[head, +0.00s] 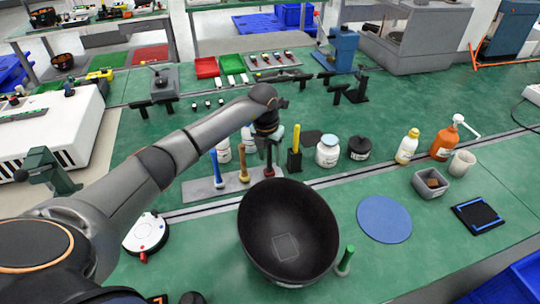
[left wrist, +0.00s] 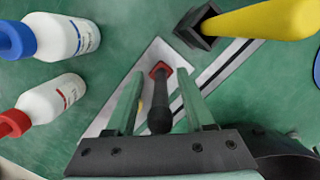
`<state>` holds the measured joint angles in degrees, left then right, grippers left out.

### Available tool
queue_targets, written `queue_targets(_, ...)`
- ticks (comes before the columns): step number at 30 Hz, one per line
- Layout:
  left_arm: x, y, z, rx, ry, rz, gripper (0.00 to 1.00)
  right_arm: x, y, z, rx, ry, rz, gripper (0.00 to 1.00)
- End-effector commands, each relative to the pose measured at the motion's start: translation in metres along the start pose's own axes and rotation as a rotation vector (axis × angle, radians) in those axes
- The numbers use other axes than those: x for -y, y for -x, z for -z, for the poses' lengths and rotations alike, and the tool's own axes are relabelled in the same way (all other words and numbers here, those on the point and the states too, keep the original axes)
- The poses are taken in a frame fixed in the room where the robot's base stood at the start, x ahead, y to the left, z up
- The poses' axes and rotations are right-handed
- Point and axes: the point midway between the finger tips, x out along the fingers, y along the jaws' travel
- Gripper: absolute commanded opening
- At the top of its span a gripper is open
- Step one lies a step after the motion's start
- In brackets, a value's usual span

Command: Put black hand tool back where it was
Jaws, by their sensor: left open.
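The black hand tool (left wrist: 160,112), with a red part at its far end, shows between the two fingers of my left gripper (left wrist: 160,74) in the left wrist view. In the head view the tool (head: 269,168) stands upright at the right end of a grey strip-shaped rack (head: 236,186). My left gripper (head: 268,140) is open around the tool's upper part; whether a finger touches it I cannot tell. A blue-handled tool (head: 216,170) and a brown tool (head: 242,165) stand on the same rack. My right gripper is not in view.
A large black bowl (head: 325,225) stands close in front of the rack. A black holder with a yellow-handled tool (head: 295,145) is just right of my gripper. A blue round mat (head: 384,218) lies at right.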

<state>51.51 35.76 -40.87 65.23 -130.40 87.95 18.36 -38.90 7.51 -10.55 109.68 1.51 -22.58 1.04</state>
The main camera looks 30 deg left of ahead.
Motion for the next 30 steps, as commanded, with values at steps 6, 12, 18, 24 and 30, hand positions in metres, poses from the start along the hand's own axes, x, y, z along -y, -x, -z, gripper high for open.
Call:
queue_targets(6,-0.001,0.019,-0.002,0.005,-0.001,-0.001,0.53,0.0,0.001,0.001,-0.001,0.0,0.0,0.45)
queue_targets(12,-0.001,0.062,-0.002,0.007,-0.001,-0.001,0.53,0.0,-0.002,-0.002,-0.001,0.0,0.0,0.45)
queue_targets(18,-0.001,0.101,-0.001,0.005,0.0,-0.001,0.53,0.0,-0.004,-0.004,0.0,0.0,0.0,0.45)
queue_targets(24,0.0,0.12,-0.001,0.0,-0.001,0.0,0.53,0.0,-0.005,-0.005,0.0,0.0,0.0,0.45)
queue_targets(30,0.0,0.123,0.0,-0.001,0.0,0.0,0.53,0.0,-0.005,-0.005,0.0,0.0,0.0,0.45)
